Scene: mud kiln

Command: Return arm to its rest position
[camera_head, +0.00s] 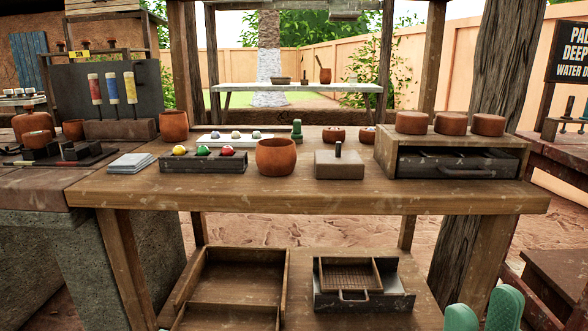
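My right gripper (484,312) shows only as two green fingertips at the bottom right edge, in front of the table's right leg. A gap shows between the fingertips, with nothing held there. The rest of the gripper and its arm is cut off by the frame. The fingers sit lower in the picture than the wooden tabletop (330,200) and appear apart from it. My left gripper is not in view.
The tabletop holds a clay pot (276,157), a rack with coloured balls (203,160), a block (339,165) and a wooden drawer box (455,150). Below are an open wooden tray (232,305) and a handled box (362,300). A side table (565,146) stands right.

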